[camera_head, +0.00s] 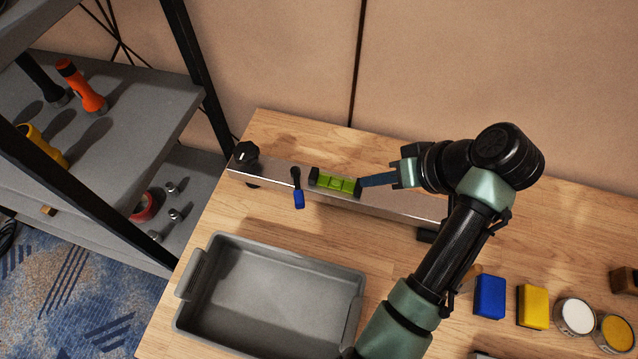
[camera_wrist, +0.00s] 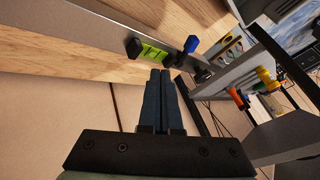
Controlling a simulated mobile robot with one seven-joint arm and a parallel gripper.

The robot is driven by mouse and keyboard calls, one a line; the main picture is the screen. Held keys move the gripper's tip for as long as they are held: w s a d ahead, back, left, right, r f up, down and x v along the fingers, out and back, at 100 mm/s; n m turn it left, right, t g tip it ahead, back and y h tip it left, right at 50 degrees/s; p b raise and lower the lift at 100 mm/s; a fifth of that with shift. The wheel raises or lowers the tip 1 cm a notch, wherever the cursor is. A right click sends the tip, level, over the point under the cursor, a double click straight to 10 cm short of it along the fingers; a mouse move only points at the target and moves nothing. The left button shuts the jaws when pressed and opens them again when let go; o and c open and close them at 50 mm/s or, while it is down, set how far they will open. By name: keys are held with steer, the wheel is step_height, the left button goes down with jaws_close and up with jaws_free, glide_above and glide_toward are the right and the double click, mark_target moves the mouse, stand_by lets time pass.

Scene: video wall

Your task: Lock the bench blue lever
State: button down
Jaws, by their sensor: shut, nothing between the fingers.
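The blue lever (camera_head: 298,198) is a black arm with a blue handle, on the metal bar (camera_head: 400,208) along the wooden bench. It hangs toward the front edge of the bar, left of a green level (camera_head: 335,183). In the wrist view the blue handle (camera_wrist: 191,43) shows right of the green level (camera_wrist: 152,52). My gripper (camera_head: 362,182) is shut and empty. In the head view its fingertips are by the right end of the level, apart from the lever; I cannot tell whether they touch the level. The wrist view shows the fingers (camera_wrist: 160,72) together.
A black knob (camera_head: 245,153) stands at the bar's left end. A grey tray (camera_head: 270,243) sits in front. A blue block (camera_head: 490,296), a yellow block (camera_head: 533,307) and two tins (camera_head: 575,316) lie at right. A shelf (camera_head: 130,100) with flashlights stands at left.

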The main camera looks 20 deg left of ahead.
mark_target(297, 186)
steer(key=shift+s+f+g, duration=0.35)
steer(key=shift+s+g, duration=0.05)
steer(key=shift+s, duration=0.15)
steer(key=a+f+p, duration=0.1)
steer(key=a+f, duration=0.7)
steer(key=a, duration=0.1)
steer(key=shift+s+a, duration=0.15)
steer(key=shift+a, duration=0.15)
steer(key=shift+s+r+p, duration=0.1)
steer(key=shift+p, duration=0.4)
